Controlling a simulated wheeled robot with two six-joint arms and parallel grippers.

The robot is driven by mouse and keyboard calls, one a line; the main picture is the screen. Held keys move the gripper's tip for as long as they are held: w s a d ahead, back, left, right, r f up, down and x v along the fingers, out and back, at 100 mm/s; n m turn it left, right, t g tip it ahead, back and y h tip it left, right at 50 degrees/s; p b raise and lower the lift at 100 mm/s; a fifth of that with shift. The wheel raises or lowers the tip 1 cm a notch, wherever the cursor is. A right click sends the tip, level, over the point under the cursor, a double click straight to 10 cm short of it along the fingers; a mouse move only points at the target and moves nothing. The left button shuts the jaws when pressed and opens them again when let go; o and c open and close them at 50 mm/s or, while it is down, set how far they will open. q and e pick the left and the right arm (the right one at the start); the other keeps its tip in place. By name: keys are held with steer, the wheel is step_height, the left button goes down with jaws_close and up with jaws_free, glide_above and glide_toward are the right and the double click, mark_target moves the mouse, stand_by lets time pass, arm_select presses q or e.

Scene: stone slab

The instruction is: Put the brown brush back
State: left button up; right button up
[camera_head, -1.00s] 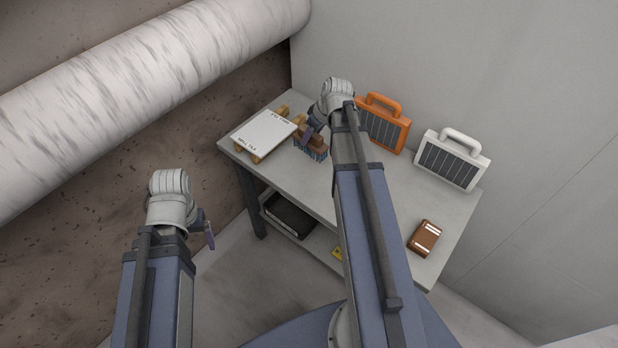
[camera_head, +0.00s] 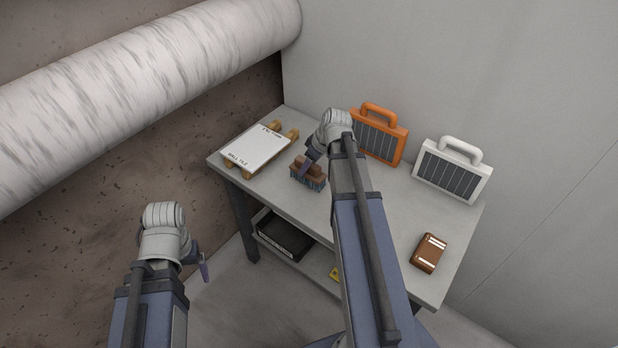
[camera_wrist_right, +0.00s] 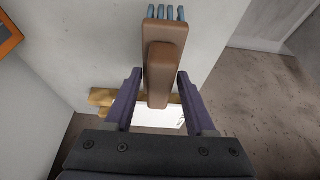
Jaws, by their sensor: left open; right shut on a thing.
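The brown brush (camera_head: 309,171) has a brown wooden body and blue bristles. It is over the tabletop, bristles downward, to the right of a white board in the head view; I cannot tell whether the bristles touch the table. My right gripper (camera_head: 306,162) is shut on the brush. The right wrist view shows the brush (camera_wrist_right: 167,52) between the two purple fingers of that gripper (camera_wrist_right: 157,85), its blue bristle tips at the top. My left gripper (camera_head: 204,268) is open and empty, off the table to the left. Part of the tabletop is hidden behind my right arm.
On the table (camera_head: 280,195) are a white lettered board (camera_head: 257,148) on wooden supports, an orange case (camera_head: 378,138), a white case (camera_head: 452,172) and a brown box-like thing (camera_head: 428,253). A black tray (camera_head: 284,236) sits on the lower shelf. A large pale pipe (camera_head: 150,92) runs behind.

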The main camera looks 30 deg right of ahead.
mark_target(309, 173)
steer(key=shift+f+b, duration=1.95)
steer(key=shift+r, duration=0.15)
steer(key=o, duration=1.2)
steer(key=p+v, duration=1)
steer(key=v, duration=0.1)
steer(key=shift+a, duration=0.1)
steer(key=shift+s+r+p, duration=0.2)
steer(key=shift+r+p, duration=0.3)
steer(key=shift+p, duration=0.2)
